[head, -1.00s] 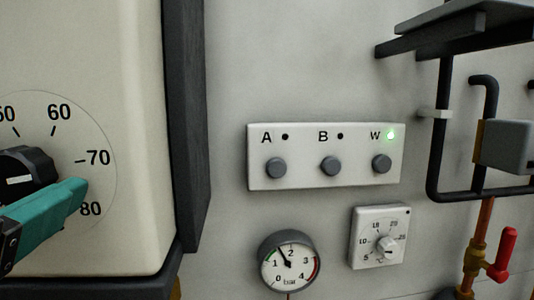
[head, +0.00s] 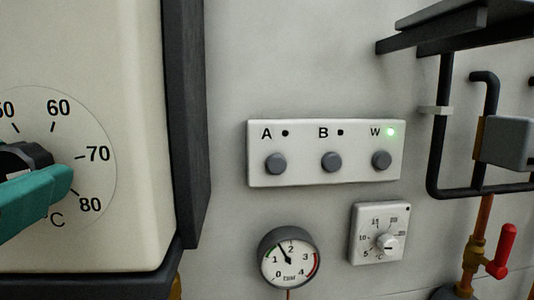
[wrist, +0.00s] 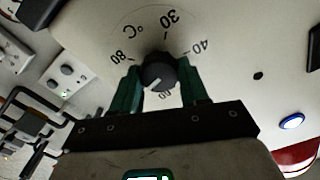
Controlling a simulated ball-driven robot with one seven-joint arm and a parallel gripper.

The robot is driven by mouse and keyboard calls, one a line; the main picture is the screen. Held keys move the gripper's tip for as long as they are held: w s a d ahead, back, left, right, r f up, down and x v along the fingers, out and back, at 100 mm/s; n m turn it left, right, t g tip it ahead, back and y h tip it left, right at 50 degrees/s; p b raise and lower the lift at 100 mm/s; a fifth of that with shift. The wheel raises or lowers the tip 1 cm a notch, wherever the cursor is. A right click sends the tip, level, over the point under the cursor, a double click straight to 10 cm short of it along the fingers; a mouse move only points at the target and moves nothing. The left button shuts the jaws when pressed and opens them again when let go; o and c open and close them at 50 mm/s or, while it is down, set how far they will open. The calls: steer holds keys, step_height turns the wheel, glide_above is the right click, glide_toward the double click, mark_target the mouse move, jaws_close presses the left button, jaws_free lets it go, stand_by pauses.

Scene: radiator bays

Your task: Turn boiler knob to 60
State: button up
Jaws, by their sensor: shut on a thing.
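The boiler knob (head: 24,158) is dark and sits at the centre of a round dial on the cream boiler front (head: 120,120), at the left edge in the head view. The numbers 60, 70 and 80 show there. In the wrist view the black knob (wrist: 160,72) stands between my gripper's (wrist: 160,76) two teal fingers, which are shut on it. A pale mark on the knob points down-left, seemingly between 60 and the hidden 70. My teal finger covers the knob's lower part in the head view.
To the right are a white panel (head: 300,175) with buttons A, B and W, its W lamp lit green, a pressure gauge (head: 289,260) and a small white thermostat (head: 364,240). Pipes and a red-handled valve (head: 504,250) are at far right. The boiler's dark side edge (head: 190,140) juts nearby.

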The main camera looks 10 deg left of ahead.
steer(key=n+p, duration=0.1)
steer(key=n, duration=0.4)
steer(key=shift+r+n, duration=0.1)
steer(key=shift+n, duration=0.2)
steer(key=shift+a+n+p, duration=0.15)
steer(key=shift+n+p, duration=1.25)
steer(key=shift+n, duration=0.8)
steer(key=o, duration=1.1)
steer(key=shift+c, duration=0.2)
steer(key=shift+s, duration=0.1)
steer(key=b+v, duration=0.3)
steer(key=v, duration=0.7)
steer(key=shift+s, duration=0.35)
